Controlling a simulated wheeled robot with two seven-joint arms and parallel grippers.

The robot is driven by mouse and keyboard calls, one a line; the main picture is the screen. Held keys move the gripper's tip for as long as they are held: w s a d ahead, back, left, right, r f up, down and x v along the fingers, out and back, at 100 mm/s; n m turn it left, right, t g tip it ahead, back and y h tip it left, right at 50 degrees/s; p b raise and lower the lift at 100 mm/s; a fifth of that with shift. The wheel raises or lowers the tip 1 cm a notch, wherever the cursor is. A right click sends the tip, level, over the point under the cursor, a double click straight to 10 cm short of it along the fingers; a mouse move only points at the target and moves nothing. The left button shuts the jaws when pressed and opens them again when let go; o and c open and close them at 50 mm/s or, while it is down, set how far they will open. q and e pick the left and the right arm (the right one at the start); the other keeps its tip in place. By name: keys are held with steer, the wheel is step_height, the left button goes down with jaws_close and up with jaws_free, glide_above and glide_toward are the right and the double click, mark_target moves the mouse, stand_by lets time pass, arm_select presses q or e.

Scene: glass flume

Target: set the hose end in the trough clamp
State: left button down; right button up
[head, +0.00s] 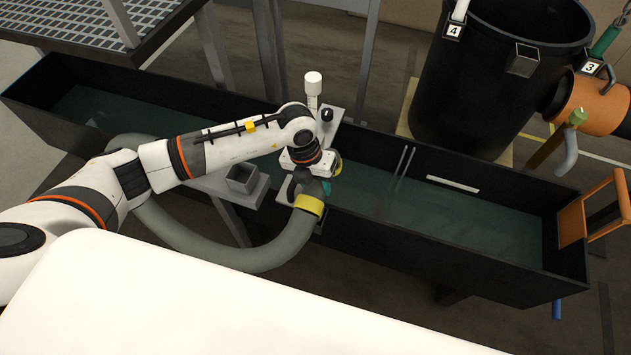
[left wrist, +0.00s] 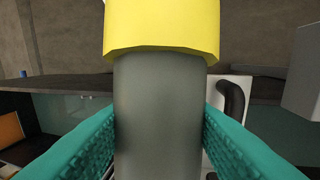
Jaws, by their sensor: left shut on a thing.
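The grey hose (head: 235,258) loops below my left arm and rises to a yellow collar (head: 310,205) at the trough's near wall. My left gripper (head: 325,187) is shut on the grey hose close to a yellow band. In the left wrist view, the teal finger pads press both sides of the hose (left wrist: 158,120), with a yellow band (left wrist: 162,28) just beyond them. A bracket with a black knob (head: 327,115) and a white-capped post stands just behind the gripper at the trough; I cannot tell whether it is the clamp. My wrist hides the hose's tip. My right gripper is out of view.
The long black trough (head: 440,250) holds greenish water and runs across the view. A black tub (head: 500,80) stands behind it, with an orange pipe (head: 590,103) at right. An orange frame (head: 597,210) is at the trough's right end. A grated platform (head: 85,25) is at upper left.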

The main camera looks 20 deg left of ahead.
arm_select(q)
steer(key=shift+f+b, duration=0.4)
steer(key=shift+f, duration=0.1)
steer(key=c, duration=0.8)
jaws_free()
steer(key=shift+c, duration=0.2)
steer(key=shift+o, duration=0.7)
steer(key=shift+f, duration=0.1)
